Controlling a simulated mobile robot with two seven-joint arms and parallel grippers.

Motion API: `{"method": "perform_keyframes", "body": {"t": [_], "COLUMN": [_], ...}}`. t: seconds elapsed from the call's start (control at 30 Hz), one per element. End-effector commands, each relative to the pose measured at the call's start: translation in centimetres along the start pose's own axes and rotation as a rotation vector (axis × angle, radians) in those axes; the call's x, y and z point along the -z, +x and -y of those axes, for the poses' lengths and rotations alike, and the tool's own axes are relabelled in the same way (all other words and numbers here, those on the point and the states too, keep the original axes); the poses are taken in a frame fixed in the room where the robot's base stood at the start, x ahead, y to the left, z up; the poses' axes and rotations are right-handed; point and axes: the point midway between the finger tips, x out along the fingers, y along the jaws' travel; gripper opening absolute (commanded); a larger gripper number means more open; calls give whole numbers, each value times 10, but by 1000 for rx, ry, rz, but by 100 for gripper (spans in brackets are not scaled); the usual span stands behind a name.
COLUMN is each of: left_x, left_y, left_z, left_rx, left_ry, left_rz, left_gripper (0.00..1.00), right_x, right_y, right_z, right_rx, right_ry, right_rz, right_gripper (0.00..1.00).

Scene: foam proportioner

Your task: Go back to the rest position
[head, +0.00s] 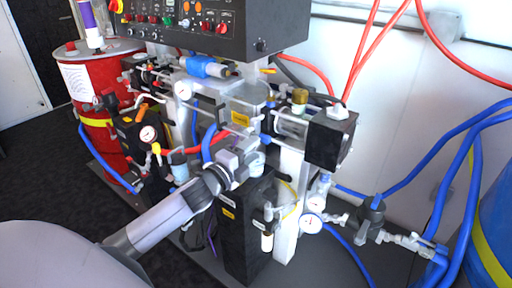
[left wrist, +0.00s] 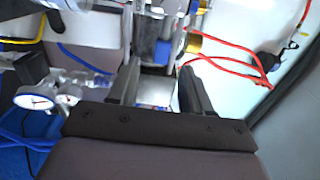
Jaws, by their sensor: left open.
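My left arm reaches in from the lower left of the head view. Its left gripper (head: 246,158) is in front of the middle of the foam proportioner (head: 240,100), close to its metal parts. In the left wrist view the two dark fingers of the left gripper (left wrist: 158,78) stand apart with nothing held between them. Beyond them is a clear-walled metal cylinder unit (left wrist: 152,42). I cannot tell whether the fingers touch the machine. My right gripper shows in neither view.
A black control panel (head: 195,25) overhangs the machine. A red drum (head: 105,115) stands left and a blue drum (head: 497,220) right. Red hoses (head: 365,50) and blue hoses (head: 450,185) run on the right. Gauges (head: 312,223) stick out near the gripper. Dark floor (head: 40,165) is clear at left.

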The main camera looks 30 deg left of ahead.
Motion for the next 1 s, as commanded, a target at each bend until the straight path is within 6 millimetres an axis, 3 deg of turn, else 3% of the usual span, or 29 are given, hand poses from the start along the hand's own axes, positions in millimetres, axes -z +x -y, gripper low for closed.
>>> {"method": "perform_keyframes", "body": {"t": [0.67, 0.83, 1.0], "left_x": [3, 31, 76], "left_y": [-6, -36, -101], "left_z": [-5, -46, -104], "left_rx": [-12, -117, -298], "left_ry": [-24, -257, -672], "left_rz": [-2, -1, 59], "left_gripper": [49, 49, 49], "right_x": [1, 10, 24], "right_y": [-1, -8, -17], "right_z": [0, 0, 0], "right_rx": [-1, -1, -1], "right_ry": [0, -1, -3], "right_rz": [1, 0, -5], "right_gripper": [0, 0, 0]}}
